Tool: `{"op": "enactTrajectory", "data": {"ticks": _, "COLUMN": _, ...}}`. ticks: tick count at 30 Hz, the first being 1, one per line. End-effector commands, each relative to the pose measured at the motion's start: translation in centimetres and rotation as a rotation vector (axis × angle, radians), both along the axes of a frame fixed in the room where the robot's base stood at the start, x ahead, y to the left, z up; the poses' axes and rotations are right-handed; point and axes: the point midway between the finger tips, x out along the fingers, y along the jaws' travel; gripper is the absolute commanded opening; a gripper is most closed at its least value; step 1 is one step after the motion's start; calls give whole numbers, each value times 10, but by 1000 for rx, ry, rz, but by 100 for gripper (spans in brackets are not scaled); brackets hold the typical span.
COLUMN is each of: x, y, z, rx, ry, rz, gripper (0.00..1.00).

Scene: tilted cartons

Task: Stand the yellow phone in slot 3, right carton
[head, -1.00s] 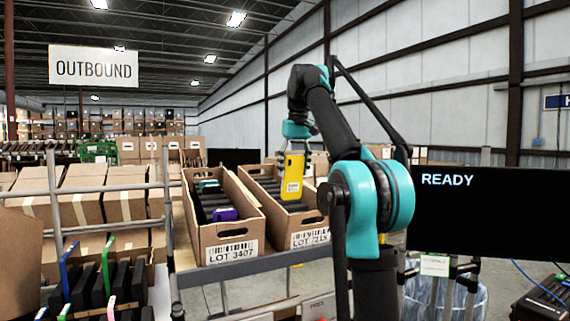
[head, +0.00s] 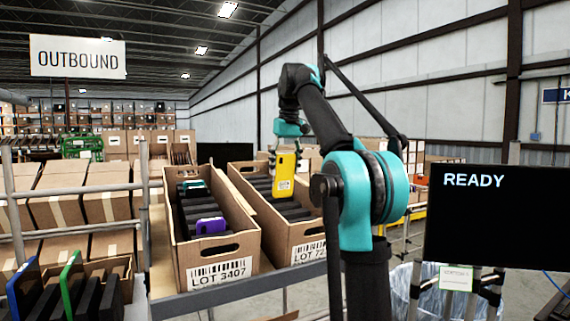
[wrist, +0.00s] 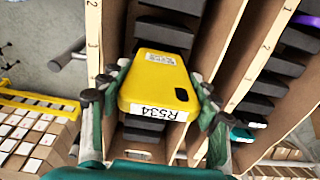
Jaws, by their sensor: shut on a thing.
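The yellow phone (head: 285,176) is upright in my gripper (head: 285,150), over the right carton (head: 291,241) with its black slot dividers. In the wrist view the phone (wrist: 158,82) has a white label reading R534, and my gripper's fingers (wrist: 155,98) close on its two sides. Dark dividers (wrist: 165,35) of the carton show beyond and below the phone. The carton wall (wrist: 94,40) carries small numbers, among them 2 and 3. Whether the phone's lower end is inside a slot cannot be told.
The left carton (head: 218,271), LOT 3407, stands close beside and holds a purple phone (head: 210,226) and a teal one (head: 193,186). A rack (head: 85,291) with blue and green phones is at lower left. A READY screen (head: 500,220) is at right.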

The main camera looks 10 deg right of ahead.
Motion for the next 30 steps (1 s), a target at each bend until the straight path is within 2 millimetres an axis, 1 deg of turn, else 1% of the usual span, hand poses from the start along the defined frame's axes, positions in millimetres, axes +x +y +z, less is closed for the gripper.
{"op": "enactTrajectory", "data": {"ticks": 30, "x": 10, "y": 3, "z": -63, "rx": 0, "ry": 0, "rz": 0, "gripper": 36}}
